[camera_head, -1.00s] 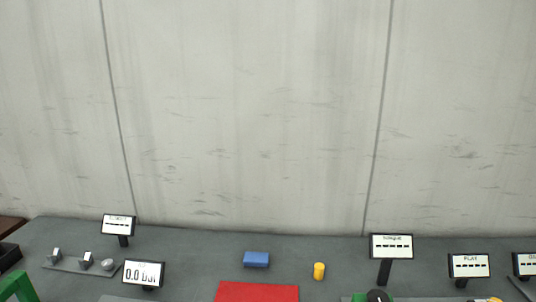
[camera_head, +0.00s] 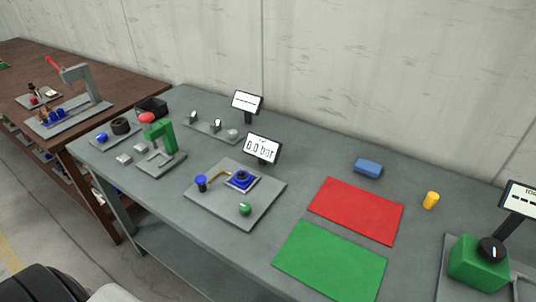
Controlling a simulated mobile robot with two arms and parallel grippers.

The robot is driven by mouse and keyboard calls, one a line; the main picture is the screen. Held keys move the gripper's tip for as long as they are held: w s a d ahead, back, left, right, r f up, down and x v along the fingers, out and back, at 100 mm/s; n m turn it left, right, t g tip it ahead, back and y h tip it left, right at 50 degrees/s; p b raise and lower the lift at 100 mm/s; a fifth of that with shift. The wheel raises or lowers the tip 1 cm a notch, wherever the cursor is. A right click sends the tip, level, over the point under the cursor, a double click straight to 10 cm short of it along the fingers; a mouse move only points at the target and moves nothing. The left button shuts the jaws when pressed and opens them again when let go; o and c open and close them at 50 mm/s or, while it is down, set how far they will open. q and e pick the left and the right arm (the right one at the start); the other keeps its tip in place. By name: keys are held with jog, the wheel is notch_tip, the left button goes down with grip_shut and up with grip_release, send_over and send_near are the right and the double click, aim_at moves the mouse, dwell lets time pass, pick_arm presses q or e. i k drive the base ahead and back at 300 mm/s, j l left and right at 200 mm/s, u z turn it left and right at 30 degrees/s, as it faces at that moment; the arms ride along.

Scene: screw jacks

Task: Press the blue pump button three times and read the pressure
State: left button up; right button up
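The pump station is a light grey plate (camera_head: 222,215) on the grey table. A blue pump button (camera_head: 200,180) on a dark cylinder stands at its left side. A yellow line runs from it to a blue round part (camera_head: 241,179) on a pale square base. A green knob (camera_head: 245,209) sits at the plate's front. The pressure display (camera_head: 263,148) behind the plate reads 0.0 bar. Neither of my grippers is in the view.
A green press with a red top (camera_head: 158,135) stands left of the plate. Red (camera_head: 357,210) and green (camera_head: 330,262) mats, a blue block (camera_head: 368,168) and a yellow cylinder (camera_head: 431,200) lie to the right. A brown table (camera_head: 28,75) stands further left.

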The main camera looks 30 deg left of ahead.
aim_at(200, 179)
jog(key=k+u, duration=0.1)
jog(key=u, duration=0.8)
jog(key=k+u, duration=0.15)
jog(key=u, duration=0.3)
